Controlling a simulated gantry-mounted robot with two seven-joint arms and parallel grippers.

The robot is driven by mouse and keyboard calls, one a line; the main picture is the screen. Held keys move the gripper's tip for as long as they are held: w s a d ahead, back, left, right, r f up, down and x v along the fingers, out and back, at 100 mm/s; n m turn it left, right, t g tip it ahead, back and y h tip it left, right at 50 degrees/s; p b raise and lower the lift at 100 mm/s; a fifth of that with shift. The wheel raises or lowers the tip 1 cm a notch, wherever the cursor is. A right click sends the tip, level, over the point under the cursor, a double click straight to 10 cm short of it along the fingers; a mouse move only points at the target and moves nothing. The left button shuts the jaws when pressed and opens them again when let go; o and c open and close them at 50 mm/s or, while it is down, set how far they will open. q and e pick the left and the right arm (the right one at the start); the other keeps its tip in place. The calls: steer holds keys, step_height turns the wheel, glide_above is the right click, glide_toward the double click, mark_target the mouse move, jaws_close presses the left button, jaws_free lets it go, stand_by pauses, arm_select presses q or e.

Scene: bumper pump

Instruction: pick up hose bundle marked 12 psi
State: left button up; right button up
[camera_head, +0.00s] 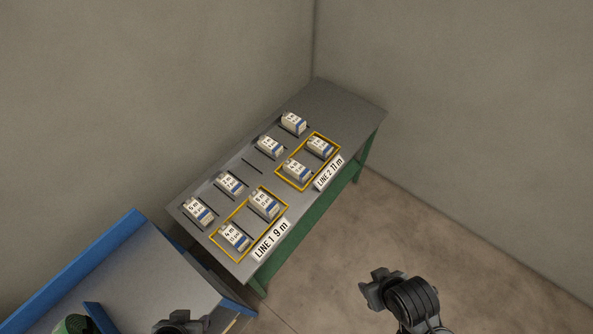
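Several small white boxes with blue bands, such as one at the near end (235,238) and one at the far end (293,124), lie on a grey table with green legs. Their printing shows metre lengths, but the smaller lines are too small to read. I cannot make out a 12 psi mark or a clear hose bundle. My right gripper (374,288) is over the floor, right of the table, with nothing visible in it. My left gripper (180,324) is partly cut off at the bottom edge, by the blue-edged bench. The finger gaps are unclear.
Yellow frames surround pairs of boxes beside labels LINE 1 9 m (271,241) and LINE 2 11 m (329,173). A blue-edged bench (150,262) stands at lower left, with a partly cut-off green object (72,325). Walls close in behind. Floor at right is clear.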

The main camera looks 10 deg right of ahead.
stand_by(0.4)
arm_select(q)
steer(key=o, duration=0.9)
